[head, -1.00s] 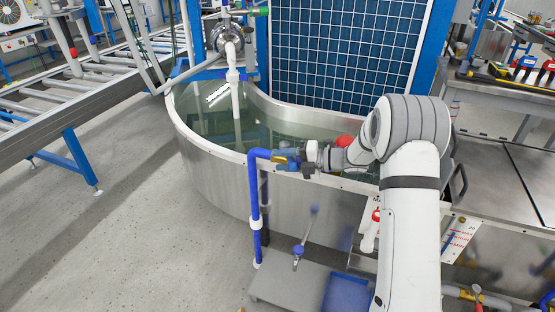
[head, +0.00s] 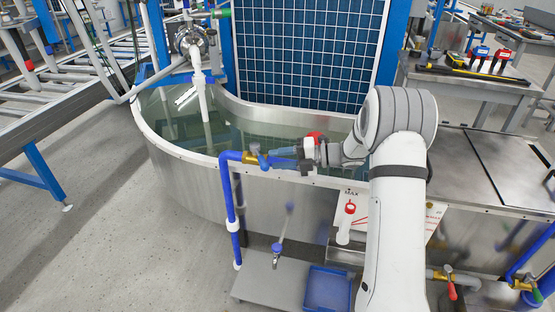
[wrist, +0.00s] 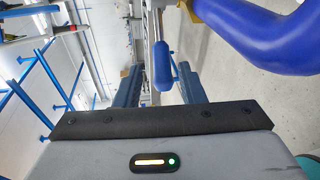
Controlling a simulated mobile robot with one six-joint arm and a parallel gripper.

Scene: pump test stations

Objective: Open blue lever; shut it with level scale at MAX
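The blue lever (wrist: 162,65) hangs between the two fingers of my gripper (wrist: 160,88) in the wrist view, with gaps on both sides. The gripper is open. In the head view my gripper (head: 284,157) is just right of the brass valve (head: 251,157) on the blue pipe at the tank's front rim; the lever (head: 263,160) is small and partly hidden there. The level scale (head: 350,193), a white plate marked MAX in red, is partly hidden by my arm. A white tube with a red cap (head: 346,222) stands before it. The level reading is not legible.
The metal tank (head: 185,180) holds clear water below its rim. A blue pipe (head: 231,200) runs down its front. A grey stand (head: 262,282) with a small blue-handled tap and a blue tray (head: 328,288) sit below. A red-handled valve (head: 450,284) is at lower right.

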